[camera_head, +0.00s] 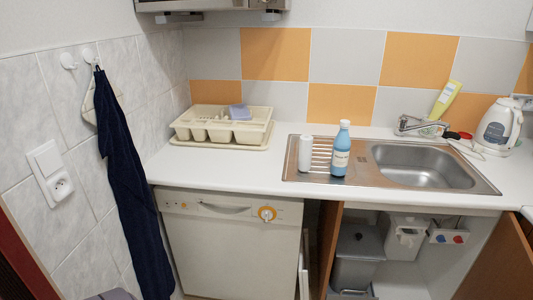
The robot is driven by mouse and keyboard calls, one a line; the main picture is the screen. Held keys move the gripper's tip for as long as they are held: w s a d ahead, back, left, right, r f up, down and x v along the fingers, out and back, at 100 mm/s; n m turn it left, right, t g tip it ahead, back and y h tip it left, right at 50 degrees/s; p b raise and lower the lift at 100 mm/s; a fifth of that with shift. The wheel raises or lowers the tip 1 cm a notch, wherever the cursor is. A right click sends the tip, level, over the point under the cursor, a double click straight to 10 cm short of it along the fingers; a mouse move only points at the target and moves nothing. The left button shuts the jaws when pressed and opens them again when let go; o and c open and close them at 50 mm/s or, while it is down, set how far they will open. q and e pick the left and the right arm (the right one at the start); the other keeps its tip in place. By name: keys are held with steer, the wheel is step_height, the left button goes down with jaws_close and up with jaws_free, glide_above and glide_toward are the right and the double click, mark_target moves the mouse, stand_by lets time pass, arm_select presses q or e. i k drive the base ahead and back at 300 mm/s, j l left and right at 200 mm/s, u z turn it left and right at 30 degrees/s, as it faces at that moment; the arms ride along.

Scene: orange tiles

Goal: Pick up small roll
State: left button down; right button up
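A small white roll (305,154) stands upright on the ribbed drainboard of the metal sink (378,184), at its left end. A blue bottle (341,151) with a white cap and a pale label stands just to the right of the roll, with a small gap between them. Neither of my grippers shows in the head view.
A cream dish rack (223,131) stands on the white counter (232,172) left of the sink. A white kettle (499,129), faucet (411,125) and yellow bottle (445,99) are at the right. The cabinet under the sink stands open. A dark towel (128,180) hangs at left.

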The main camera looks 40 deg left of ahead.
mark_target(305, 141)
steer(key=u, duration=1.2)
steer(key=i, duration=0.05)
